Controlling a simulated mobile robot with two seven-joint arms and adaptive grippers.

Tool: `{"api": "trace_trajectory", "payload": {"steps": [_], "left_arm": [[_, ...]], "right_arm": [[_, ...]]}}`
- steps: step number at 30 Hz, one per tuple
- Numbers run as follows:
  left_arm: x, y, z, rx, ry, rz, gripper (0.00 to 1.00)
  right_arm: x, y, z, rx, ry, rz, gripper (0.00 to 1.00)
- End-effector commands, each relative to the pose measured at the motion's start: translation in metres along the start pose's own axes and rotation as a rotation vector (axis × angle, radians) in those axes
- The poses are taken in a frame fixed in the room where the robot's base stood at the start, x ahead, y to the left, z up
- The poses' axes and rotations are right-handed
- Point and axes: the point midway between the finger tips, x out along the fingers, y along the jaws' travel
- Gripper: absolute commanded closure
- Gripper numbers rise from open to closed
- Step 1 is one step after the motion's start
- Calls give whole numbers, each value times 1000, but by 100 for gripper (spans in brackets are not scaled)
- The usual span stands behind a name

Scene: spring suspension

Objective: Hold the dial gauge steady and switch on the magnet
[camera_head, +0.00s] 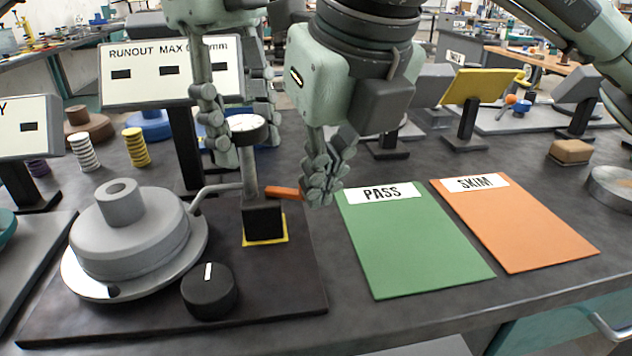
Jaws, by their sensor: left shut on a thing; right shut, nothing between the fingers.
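The dial gauge (249,125) has a round white face and sits on top of a grey post (249,175). The post rises from a black magnet block (263,222) on a yellow-edged square. A bent grey arm reaches left from the post toward the grey hub (135,235). My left gripper (240,148) is shut on the dial gauge, with fingers at its left and behind it. An orange lever (285,193) sticks out to the right of the magnet block. My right gripper (322,190) is shut and empty, close to the lever's right end; whether they touch is unclear.
A black knob (209,291) stands on the dark base plate (270,300) in front of the magnet. The green PASS mat (415,245) and orange SKIM mat (520,225) lie empty to the right. A runout sign (150,75) stands behind.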

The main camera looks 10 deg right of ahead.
Motion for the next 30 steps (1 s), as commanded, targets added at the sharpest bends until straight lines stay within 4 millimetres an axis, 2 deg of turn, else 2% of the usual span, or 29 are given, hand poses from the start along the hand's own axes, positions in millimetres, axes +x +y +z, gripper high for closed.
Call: {"api": "trace_trajectory", "payload": {"steps": [10, 17, 24, 30], "left_arm": [[0, 0, -1, 3, 1, 0, 100], [0, 0, -1, 3, 1, 0, 100], [0, 0, -1, 3, 1, 0, 100], [0, 0, -1, 2, 1, 0, 100]], "right_arm": [[4, -16, 12, -259, 0, 101, 100], [8, -25, 22, -336, -1, 128, 100], [12, -30, 33, -506, -1, 191, 100], [12, -30, 34, -525, -2, 195, 100]]}}
